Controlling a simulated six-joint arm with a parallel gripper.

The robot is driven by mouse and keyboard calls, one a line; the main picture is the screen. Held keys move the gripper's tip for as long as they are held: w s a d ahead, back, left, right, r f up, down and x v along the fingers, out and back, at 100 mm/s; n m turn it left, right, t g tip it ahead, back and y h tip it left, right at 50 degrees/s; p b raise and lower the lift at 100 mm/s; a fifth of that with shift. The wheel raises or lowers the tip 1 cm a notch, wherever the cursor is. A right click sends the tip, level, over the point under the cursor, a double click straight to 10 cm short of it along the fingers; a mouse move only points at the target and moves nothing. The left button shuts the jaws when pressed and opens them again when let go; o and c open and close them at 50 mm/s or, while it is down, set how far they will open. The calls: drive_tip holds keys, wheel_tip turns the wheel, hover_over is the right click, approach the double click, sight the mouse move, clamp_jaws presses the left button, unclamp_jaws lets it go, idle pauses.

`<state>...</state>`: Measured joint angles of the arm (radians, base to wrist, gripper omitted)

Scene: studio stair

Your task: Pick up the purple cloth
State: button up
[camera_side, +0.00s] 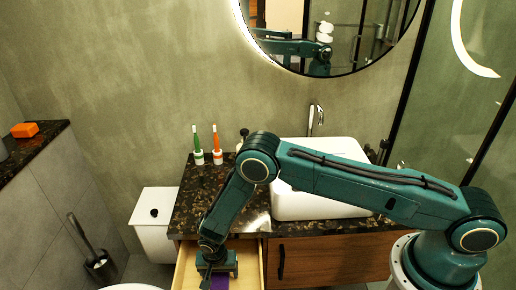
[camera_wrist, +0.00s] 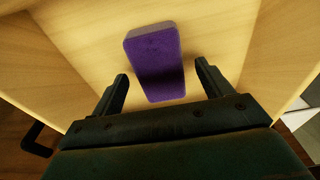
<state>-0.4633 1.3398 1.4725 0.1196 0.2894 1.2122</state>
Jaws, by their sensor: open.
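The purple cloth (camera_wrist: 155,60) is a block-like piece lying on the floor of the open wooden drawer (camera_side: 250,272). In the side view only a small part of the cloth (camera_side: 220,282) shows below my gripper. My gripper (camera_wrist: 162,82) is open and points down into the drawer. In the wrist view its two fingers stand apart, one to the left and one to the right of the cloth's near end. The fingers do not appear to touch it. In the side view the fingertips are largely hidden.
The drawer walls stand close around my gripper. A white bin (camera_side: 152,236) and a toilet brush (camera_side: 100,265) stand to the left.

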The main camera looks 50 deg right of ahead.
drive_tip(key=shift+d+f, duration=0.1)
drive_tip(key=shift+f, duration=0.7)
drive_tip(key=shift+c, duration=0.2)
drive_tip(key=c, duration=1)
